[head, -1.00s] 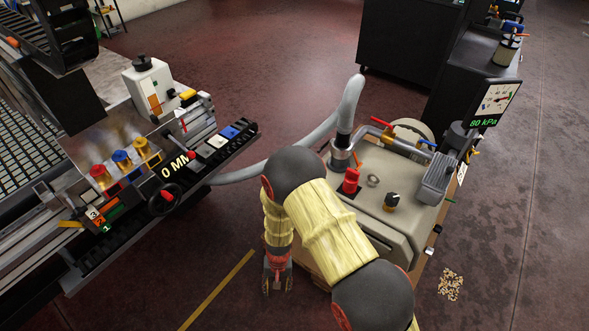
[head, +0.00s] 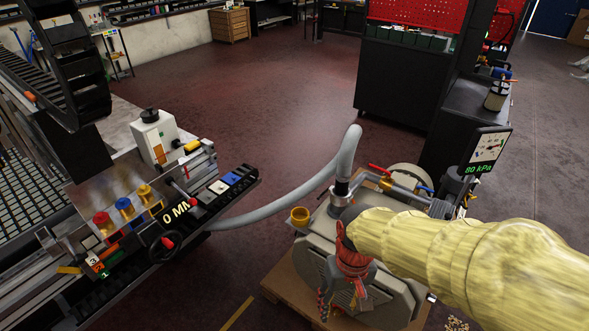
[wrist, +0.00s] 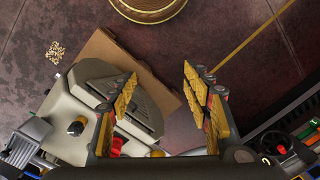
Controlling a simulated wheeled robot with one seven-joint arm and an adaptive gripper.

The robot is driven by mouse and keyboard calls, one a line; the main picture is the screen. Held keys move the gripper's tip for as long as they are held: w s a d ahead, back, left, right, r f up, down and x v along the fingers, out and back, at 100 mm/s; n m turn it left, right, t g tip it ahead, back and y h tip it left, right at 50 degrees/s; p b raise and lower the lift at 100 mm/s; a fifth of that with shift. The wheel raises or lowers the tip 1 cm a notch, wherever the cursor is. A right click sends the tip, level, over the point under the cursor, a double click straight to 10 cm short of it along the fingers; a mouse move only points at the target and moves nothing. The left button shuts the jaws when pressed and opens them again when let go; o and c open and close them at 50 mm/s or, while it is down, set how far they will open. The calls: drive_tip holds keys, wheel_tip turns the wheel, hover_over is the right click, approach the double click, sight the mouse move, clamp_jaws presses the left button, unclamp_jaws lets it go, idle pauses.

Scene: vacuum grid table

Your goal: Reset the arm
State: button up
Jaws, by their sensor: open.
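My arm comes in from the right of the head view, and my gripper (head: 341,298) hangs from it, pointing down in front of the vacuum pump (head: 306,248). In the wrist view my gripper (wrist: 160,88) is open. Its two yellow-padded fingers stand well apart, with nothing held between them. The pump's beige housing (wrist: 62,103) and grey ribbed cover lie below and left of the fingers in the wrist view. My arm hides part of the pump in the head view.
A grey hose (head: 285,203) runs from the pump to the control bench (head: 205,214) at left. A screen reading 80 kPa (head: 486,150) stands at right. A brass cup (head: 300,216) shows by the pump. Open floor (head: 270,130) lies behind.

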drive_tip(key=s+d+r+t, duration=0.1)
drive_tip(key=d+r+t, duration=0.1)
drive_tip(key=r, duration=0.4)
drive_tip(key=s+d+r+m+t+p, duration=0.1)
drive_tip(key=d+r+t, duration=0.1)
drive_tip(key=r, duration=0.4)
drive_tip(key=s+d+r+m+t+p, duration=0.1)
drive_tip(key=s+d+r+t, duration=0.1)
drive_tip(key=d+r, duration=0.2)
wheel_tip(320, 180, up, 2)
drive_tip(key=shift+d+r, duration=0.1)
drive_tip(key=shift+d, duration=0.2)
idle(2.1)
